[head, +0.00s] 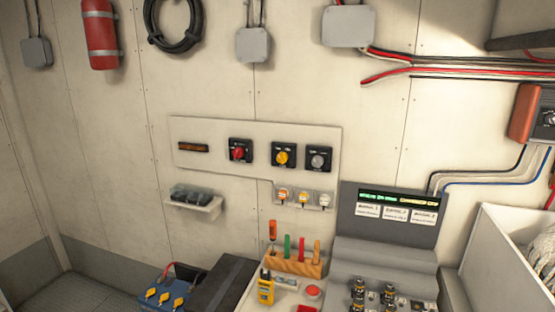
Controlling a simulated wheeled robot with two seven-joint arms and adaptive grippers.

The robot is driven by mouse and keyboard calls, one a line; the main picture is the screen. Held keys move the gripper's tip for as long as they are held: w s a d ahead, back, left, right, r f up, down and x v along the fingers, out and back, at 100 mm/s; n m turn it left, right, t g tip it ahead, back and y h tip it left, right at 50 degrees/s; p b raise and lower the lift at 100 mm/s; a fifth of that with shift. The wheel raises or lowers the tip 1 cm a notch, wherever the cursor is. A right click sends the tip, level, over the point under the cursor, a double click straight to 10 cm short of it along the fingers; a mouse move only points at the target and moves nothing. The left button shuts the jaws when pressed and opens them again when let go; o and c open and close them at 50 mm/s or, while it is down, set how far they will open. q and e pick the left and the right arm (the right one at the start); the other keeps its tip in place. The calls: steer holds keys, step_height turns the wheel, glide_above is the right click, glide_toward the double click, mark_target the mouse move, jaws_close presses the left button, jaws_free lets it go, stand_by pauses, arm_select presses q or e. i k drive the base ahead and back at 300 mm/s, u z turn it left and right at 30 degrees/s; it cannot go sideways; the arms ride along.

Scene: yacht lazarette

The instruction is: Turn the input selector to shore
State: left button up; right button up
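A pale panel (210,130) on the far wall carries three rotary switches on black plates. The left switch (239,153) has a red knob, the middle switch (283,158) a yellow knob, and the right switch (318,159) a grey knob. Their lettering is too small to read, so I cannot tell which is the input selector or where its shore mark lies. Below them are three small round fittings, orange (283,195), yellowish (304,198) and whitish (324,201). Neither of my grippers is in view.
A small shelf (210,211) juts out below the panel. A grey console (385,255) with a lit display (403,199) stands lower right. A tool rack (293,263), a yellow meter (265,288) and a blue battery (160,298) stand in front. Open air lies before the switches.

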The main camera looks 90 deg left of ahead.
mark_target(317, 161)
steer(key=u, duration=2.8)
